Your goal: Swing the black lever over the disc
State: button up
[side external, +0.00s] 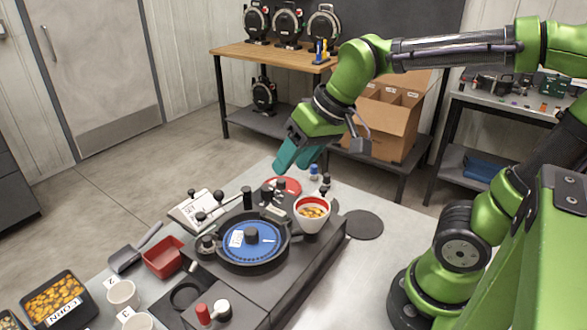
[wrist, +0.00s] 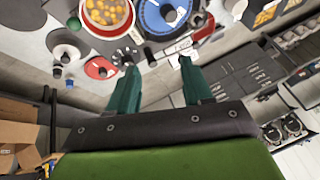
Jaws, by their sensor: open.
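The blue disc (side external: 240,250) lies in a round black housing on a grey bench unit, with a black knob at its centre. Its blue face also shows at the top of the wrist view (wrist: 152,17). An upright black handle (side external: 247,198) stands at the disc's far rim and looks like the lever; other black knobs stand close by, so I cannot be sure. My gripper (side external: 296,157) hangs above the far side of the unit, pointing down, its teal fingers apart and empty. In the wrist view, the gap between the fingertips (wrist: 157,72) holds nothing.
A red-rimmed cup of yellow seeds (side external: 312,212) stands right of the disc. A red disc (side external: 286,186) lies behind it, and a flat dark disc (side external: 364,225) to the right. A red bin (side external: 164,258) and a scoop (side external: 135,250) are at the left. Air around my gripper is clear.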

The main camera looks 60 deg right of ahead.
aim_at(218, 191)
jog(key=shift+w+a+r+n+g+h, duration=0.5)
jog(key=shift+w+a+r+n+g, duration=1)
jog(key=shift+w, duration=2.6)
jog(key=shift+w+a+r+n+g+h, duration=0.5)
jog(key=shift+w+a+r+n+g, duration=0.9)
jog(key=shift+w, duration=2.7)
jog(key=shift+n+t, duration=0.3)
jog(key=shift+n, duration=0.2)
jog(key=f, duration=1)
jog(key=d+f, duration=0.1)
jog(key=f, duration=0.5)
jog(key=shift+r, duration=0.1)
grip_shut()
